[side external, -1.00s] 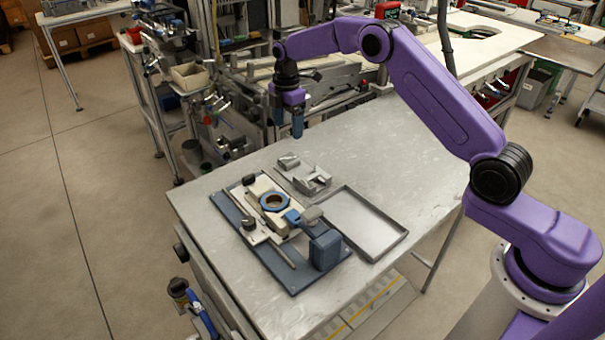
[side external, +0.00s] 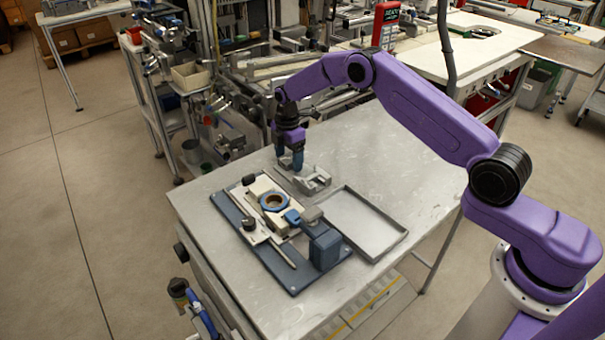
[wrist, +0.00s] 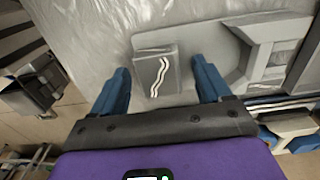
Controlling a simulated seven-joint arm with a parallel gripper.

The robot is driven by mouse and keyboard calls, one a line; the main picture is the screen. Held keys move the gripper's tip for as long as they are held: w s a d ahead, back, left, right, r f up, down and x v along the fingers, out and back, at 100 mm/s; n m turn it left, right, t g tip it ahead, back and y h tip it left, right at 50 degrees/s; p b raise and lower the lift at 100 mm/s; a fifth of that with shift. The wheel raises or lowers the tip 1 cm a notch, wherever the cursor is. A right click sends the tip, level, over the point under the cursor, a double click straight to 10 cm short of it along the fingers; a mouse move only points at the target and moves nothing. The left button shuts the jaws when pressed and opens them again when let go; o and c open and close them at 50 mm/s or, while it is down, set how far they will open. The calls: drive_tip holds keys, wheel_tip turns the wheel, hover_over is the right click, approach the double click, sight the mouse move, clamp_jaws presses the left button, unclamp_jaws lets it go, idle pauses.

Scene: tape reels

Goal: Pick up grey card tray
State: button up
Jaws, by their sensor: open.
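The grey card tray (side external: 314,184) is a small moulded grey piece on the metal table, behind the blue fixture. In the wrist view, the tray (wrist: 232,72) runs off to the right, with a raised end block (wrist: 153,75) marked with wavy white lines. My gripper (side external: 291,166) points down at the tray's far left end and hides part of it in the side view. In the wrist view, its blue fingers (wrist: 161,72) are open, one on each side of the block, with gaps on both sides. I cannot tell how far down beside the block the tips reach.
A blue base plate (side external: 292,283) with a clamp fixture and a tape reel (side external: 274,202) stands in front of the card tray. A shallow metal tray (side external: 362,225) lies to its right. The table's right and back areas are clear.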

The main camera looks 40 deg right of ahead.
drive_tip(key=c, duration=1.3)
drive_tip(key=shift+o, duration=0.2)
